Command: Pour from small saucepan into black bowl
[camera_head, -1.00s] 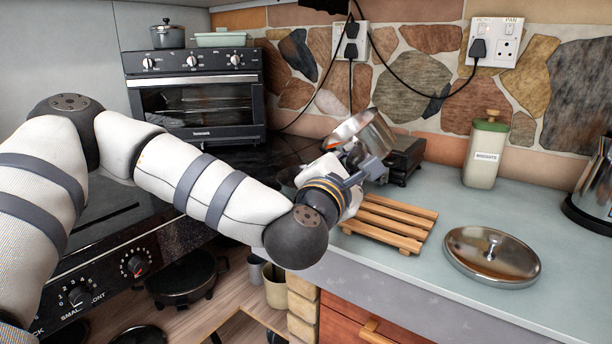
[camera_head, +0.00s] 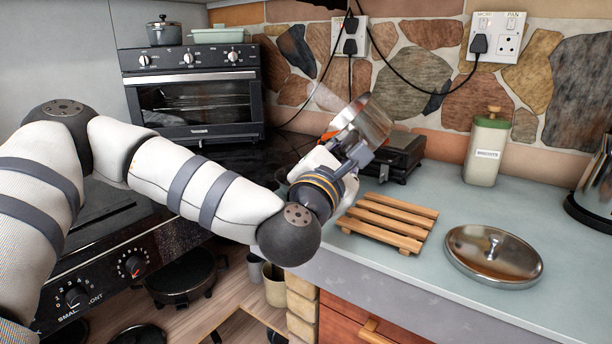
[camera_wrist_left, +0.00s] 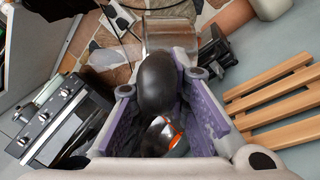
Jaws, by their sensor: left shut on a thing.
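The small saucepan (camera_head: 368,122) is a shiny metal pan, held up in the air over the back of the counter. It is strongly tilted, its mouth facing left. My left gripper (camera_head: 352,158) is shut on its handle. In the left wrist view the dark handle (camera_wrist_left: 158,82) sits between the purple finger pads, with the metal pan (camera_wrist_left: 170,32) beyond. I cannot make out the black bowl clearly; a dark rounded shape left of the gripper is mostly hidden behind my arm. My right gripper is not in view.
A wooden slatted rack (camera_head: 388,222) and a metal lid (camera_head: 493,256) lie on the counter (camera_head: 420,285). A black appliance (camera_head: 402,158) stands behind the saucepan. A biscuit jar (camera_head: 486,150) and a kettle (camera_head: 592,190) stand to the right. A toaster oven (camera_head: 193,95) is at back left.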

